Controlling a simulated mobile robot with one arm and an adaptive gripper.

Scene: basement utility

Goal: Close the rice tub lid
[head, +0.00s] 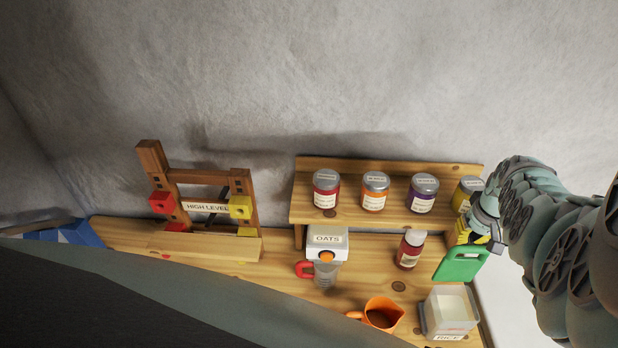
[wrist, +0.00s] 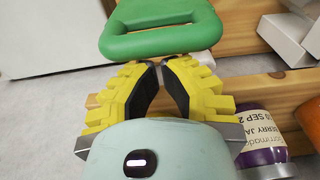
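The rice tub (head: 428,318) is a clear box with pale contents and a RICE label, at the front right of the wooden bench. A green panel with a handle slot, which looks like its lid (head: 448,273), stands raised at the tub's back edge. It also shows in the wrist view (wrist: 165,46), with its slotted handle just beyond my fingertips. My gripper (wrist: 160,64) has yellow ribbed fingers whose tips nearly meet. It looks shut, with nothing clearly between the tips. It is behind the lid's upper edge; whether they touch is hidden. In the head view it is partly hidden.
A shelf (head: 300,205) behind carries several jars, one close to my gripper (head: 470,236). A red jar (head: 410,250), an OATS dispenser (head: 327,246) and an orange jug (head: 385,308) stand left of the tub. A wooden HIGH LEVEL frame (head: 160,175) is farther left.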

